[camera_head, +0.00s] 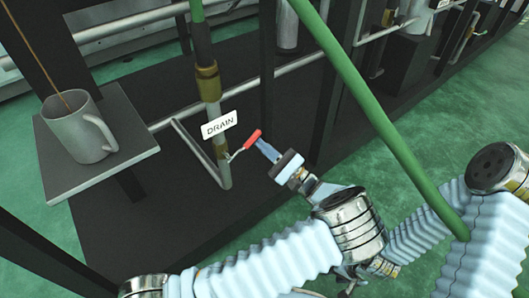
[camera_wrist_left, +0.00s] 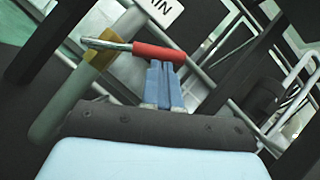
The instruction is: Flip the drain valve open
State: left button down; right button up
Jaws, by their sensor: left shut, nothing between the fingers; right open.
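The drain valve's lever has a red grip (camera_head: 253,138) and a thin metal stem, and it joins a grey-green pipe (camera_head: 212,105) just below the white DRAIN label (camera_head: 219,125). The lever sticks out to the right of the pipe, angled upward. My left gripper (camera_head: 264,149) is shut and empty, its blue fingertips at the grip's near end. In the left wrist view the red grip (camera_wrist_left: 158,53) lies across the fingertips (camera_wrist_left: 161,66); whether they touch cannot be told. My right gripper (camera_head: 352,283) is open, low in the head view, its fingers mostly hidden.
A grey mug (camera_head: 72,130) stands on a small shelf (camera_head: 133,150) at the left. A green hose (camera_head: 370,115) crosses in front on the right. Dark frame posts (camera_head: 267,70) rise near the valve. Green floor (camera_head: 385,170) is open at the right.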

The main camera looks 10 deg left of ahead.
aim_at(252, 138)
pick_arm(q)
jog(key=n+g, duration=0.1)
jog(key=r+n, duration=0.1)
jog(key=r+n+g, duration=0.1)
jog(key=n, duration=0.1)
jog(key=shift+s+a+r+g, duration=0.2)
jog(key=shift+s+r+g, duration=0.05)
jog(key=shift+g, duration=0.05)
jog(key=r+n+g+h, duration=0.1)
jog(key=n, duration=0.1)
jog(key=s+a+r+n+g+h+p, duration=0.1)
jog(key=n, duration=0.1)
jog(key=s+a+r+n+g+h, duration=0.1)
jog(key=n, duration=0.2)
jog(key=shift+s+r+p, duration=0.25)
jog(key=shift+p, duration=0.05)
jog(key=shift+s+a+r+n+h, duration=0.3)
jog(key=shift+s+n+h, duration=0.1)
jog(key=shift+n, duration=0.25)
jog(key=shift+s+a+r+n+h, duration=0.15)
jog(key=shift+s+a+n+h, duration=0.2)
jog(key=shift+n, duration=0.3)
pick_arm(e)
jog(key=shift+s+a+r, duration=0.1)
jog(key=shift+a+r, duration=0.15)
jog(key=shift+r, duration=0.65)
pick_arm(q)
jog(key=shift+s, duration=0.1)
